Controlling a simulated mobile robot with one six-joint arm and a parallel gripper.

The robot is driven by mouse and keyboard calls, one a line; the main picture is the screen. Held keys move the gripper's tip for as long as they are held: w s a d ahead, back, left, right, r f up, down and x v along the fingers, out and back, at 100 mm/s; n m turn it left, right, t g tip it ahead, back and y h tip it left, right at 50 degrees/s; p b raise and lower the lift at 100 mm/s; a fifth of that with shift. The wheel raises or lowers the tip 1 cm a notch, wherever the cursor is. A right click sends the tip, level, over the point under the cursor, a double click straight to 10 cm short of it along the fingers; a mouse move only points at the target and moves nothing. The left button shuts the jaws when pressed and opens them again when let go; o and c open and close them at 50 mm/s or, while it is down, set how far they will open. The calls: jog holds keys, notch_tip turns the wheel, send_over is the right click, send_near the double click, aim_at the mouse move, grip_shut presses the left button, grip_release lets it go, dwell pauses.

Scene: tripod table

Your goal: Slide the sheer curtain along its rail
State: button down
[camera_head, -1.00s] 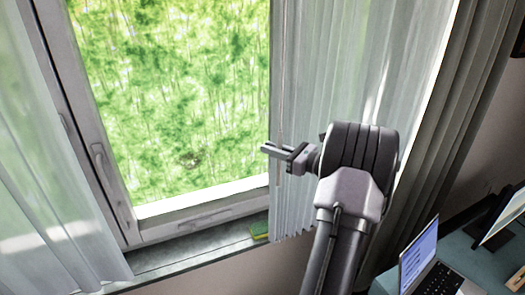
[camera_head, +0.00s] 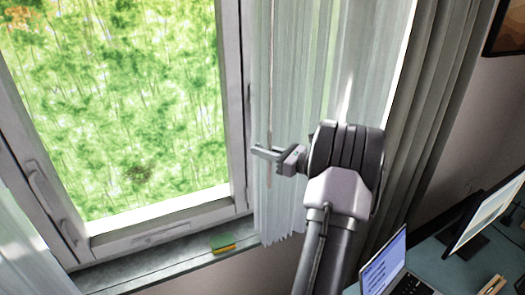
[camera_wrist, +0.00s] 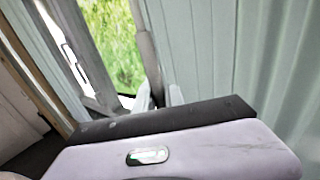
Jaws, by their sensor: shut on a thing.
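The right sheer curtain (camera_head: 310,60) hangs in pale folds beside the window, its left edge just right of the window frame. A thin pull rod (camera_head: 270,60) hangs down along that edge. My gripper (camera_head: 262,152) is shut on the pull rod near its lower end, in front of the curtain. Part of the curtain is hidden behind my arm. In the wrist view, pale curtain folds (camera_wrist: 240,50) fill the right side, and the fingers (camera_wrist: 158,92) show only partly. The rail is out of view.
The left sheer curtain (camera_head: 22,255) hangs at the lower left. A green and yellow sponge (camera_head: 222,242) lies on the window sill (camera_head: 150,268). A grey drape (camera_head: 425,90) hangs at right. A laptop (camera_head: 388,262) and monitor (camera_head: 485,215) stand on a desk at lower right.

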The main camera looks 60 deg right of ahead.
jog(key=shift+r, duration=0.15)
jog(key=c, duration=1.4)
grip_release()
jog(key=shift+w, duration=0.15)
jog(key=shift+c, duration=0.2)
jog(key=s, duration=1.7)
jog(key=shift+s, duration=0.3)
